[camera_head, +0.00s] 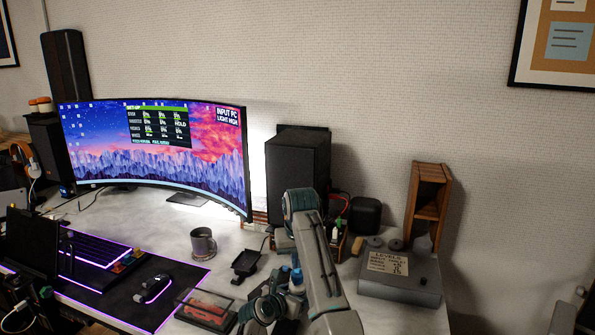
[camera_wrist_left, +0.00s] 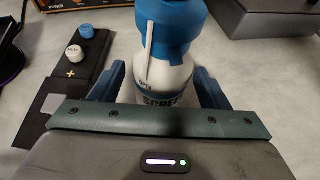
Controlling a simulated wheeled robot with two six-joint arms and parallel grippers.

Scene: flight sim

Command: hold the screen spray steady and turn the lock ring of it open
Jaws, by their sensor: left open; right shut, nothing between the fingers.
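The screen spray (camera_wrist_left: 170,75) is a white bottle with a blue collar and top, standing upright in the left wrist view. Its label is partly covered by my gripper body, and its top is cut off by the picture edge. My left gripper (camera_wrist_left: 160,90) is open, with one blue finger on each side of the bottle. Whether the fingers touch it I cannot tell. In the head view, a small blue and white patch (camera_head: 297,279) beside my grey arm may be the spray. The arm hides much of this spot. I cannot make out my right gripper's fingers.
A dark panel with a blue and a white knob (camera_wrist_left: 80,55) lies left of the bottle. A mug (camera_head: 203,244), a clear case (camera_head: 204,311) and a grey levels box (camera_head: 400,278) stand around. A black speaker (camera_head: 297,165) is behind. Desk right of the bottle is clear nearby.

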